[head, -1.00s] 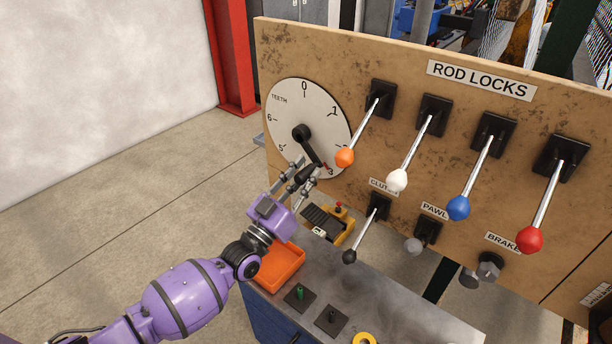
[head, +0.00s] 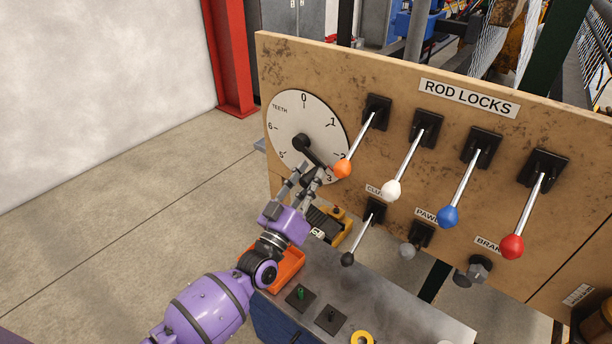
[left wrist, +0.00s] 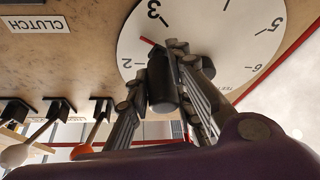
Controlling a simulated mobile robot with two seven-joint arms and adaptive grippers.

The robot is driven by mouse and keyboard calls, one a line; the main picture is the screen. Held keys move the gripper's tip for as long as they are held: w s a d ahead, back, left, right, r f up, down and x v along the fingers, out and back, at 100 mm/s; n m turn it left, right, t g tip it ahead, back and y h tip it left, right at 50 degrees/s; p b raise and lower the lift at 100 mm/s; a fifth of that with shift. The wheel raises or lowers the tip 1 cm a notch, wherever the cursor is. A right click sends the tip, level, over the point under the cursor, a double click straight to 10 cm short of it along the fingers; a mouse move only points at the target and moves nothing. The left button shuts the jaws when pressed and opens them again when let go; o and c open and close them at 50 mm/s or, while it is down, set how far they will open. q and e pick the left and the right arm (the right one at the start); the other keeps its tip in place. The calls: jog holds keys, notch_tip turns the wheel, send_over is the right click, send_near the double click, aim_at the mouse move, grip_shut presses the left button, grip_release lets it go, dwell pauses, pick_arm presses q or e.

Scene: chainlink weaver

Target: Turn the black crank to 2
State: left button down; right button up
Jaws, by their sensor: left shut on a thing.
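The black crank (head: 313,154) is mounted on a round white dial (head: 286,120) marked TEETH, with numbers around its rim. The crank arm slants down to the right from the hub, between the 3 and the 2. In the left wrist view its red pointer tip (left wrist: 147,42) also sits between 3 and 2. My left gripper (head: 307,181) is shut on the black crank handle (left wrist: 162,85), with one finger on each side. In the head view the gripper partly hides the handle. My right gripper is not in view.
The orange-knobbed lever (head: 343,168) stands close to the right of the crank. White, blue and red levers follow along the board. The black clutch lever (head: 348,258) hangs below. An orange tray (head: 286,270) and a yellow-and-black device (head: 330,224) lie on the bench beneath my gripper.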

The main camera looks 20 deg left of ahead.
aim_at(316, 167)
pick_arm(q)
jog(key=shift+d+r+n+y+p, duration=0.2)
jog(key=shift+r+n+y+p, duration=0.25)
jog(key=shift+r+n, duration=0.15)
jog(key=shift+d+r+n+y+p, duration=0.2)
jog(key=shift+r+n+y+p, duration=0.2)
jog(key=shift+r+n, duration=0.2)
jog(key=n+p, duration=0.1)
jog(key=r+n+y+p, duration=0.1)
jog(key=shift+s+d+r+n, duration=0.1)
jog(key=shift+d+r+n, duration=0.15)
jog(key=shift+n, duration=0.15)
jog(key=shift+r+n+y, duration=0.15)
jog(key=shift+n+y, duration=0.1)
jog(key=shift+n, duration=0.05)
jog(key=shift+r+n+p, duration=0.2)
jog(key=shift+n+p, duration=0.3)
jog(key=shift+p, duration=0.05)
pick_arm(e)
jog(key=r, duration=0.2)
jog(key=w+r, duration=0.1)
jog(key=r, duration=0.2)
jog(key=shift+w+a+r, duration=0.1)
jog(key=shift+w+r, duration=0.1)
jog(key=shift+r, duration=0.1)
pick_arm(q)
jog(key=shift+a, duration=0.1)
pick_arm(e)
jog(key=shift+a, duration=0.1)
